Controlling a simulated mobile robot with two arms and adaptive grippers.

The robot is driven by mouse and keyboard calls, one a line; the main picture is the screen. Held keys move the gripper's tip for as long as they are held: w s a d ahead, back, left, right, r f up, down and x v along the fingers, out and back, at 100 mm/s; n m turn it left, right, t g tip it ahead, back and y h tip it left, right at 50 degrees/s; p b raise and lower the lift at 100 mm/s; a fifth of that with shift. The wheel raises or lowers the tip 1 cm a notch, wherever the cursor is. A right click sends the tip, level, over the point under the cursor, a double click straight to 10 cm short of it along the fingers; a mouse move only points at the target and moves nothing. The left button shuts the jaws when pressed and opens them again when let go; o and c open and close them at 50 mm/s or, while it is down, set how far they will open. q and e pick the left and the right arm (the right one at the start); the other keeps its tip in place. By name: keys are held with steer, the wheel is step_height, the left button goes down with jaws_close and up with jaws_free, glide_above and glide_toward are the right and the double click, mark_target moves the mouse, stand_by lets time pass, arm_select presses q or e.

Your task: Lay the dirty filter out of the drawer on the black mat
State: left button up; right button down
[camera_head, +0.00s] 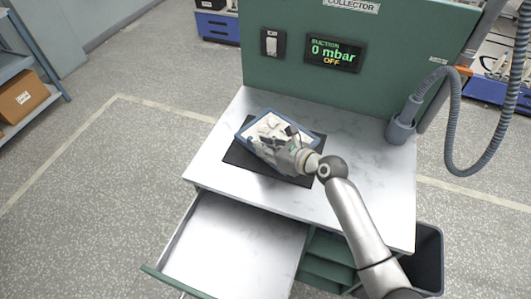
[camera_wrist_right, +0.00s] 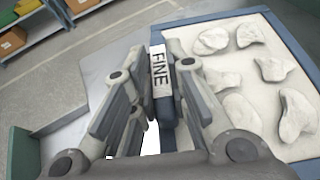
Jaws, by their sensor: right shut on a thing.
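The filter (camera_head: 262,122) has a blue frame and a pale face, and it is over the black mat (camera_head: 238,158) on the worktop. In the right wrist view the filter (camera_wrist_right: 238,90) shows grey-white clumps on its face and a "FINE" label on its edge. My right gripper (camera_head: 263,143) is shut on the filter's blue frame at the label. Whether the filter touches the mat or hangs just above it I cannot tell. The drawer (camera_head: 235,245) is pulled open, and its visible inside is bare. My left gripper is not in view.
The marbled worktop (camera_head: 365,165) is clear around the mat. A green panel (camera_head: 285,80) stands behind it, its display reading 0 mbar, OFF. A grey hose (camera_head: 455,150) hangs at the right. A dark bin (camera_head: 428,260) stands at the lower right.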

steer(key=shift+w+f, duration=0.9)
steer(key=shift+f, duration=1.6)
steer(key=shift+f+b, duration=0.1)
steer(key=shift+b, duration=0.2)
steer(key=c, duration=1.4)
jaws_free()
steer(key=v, duration=1.2)
steer(key=shift+s, duration=0.1)
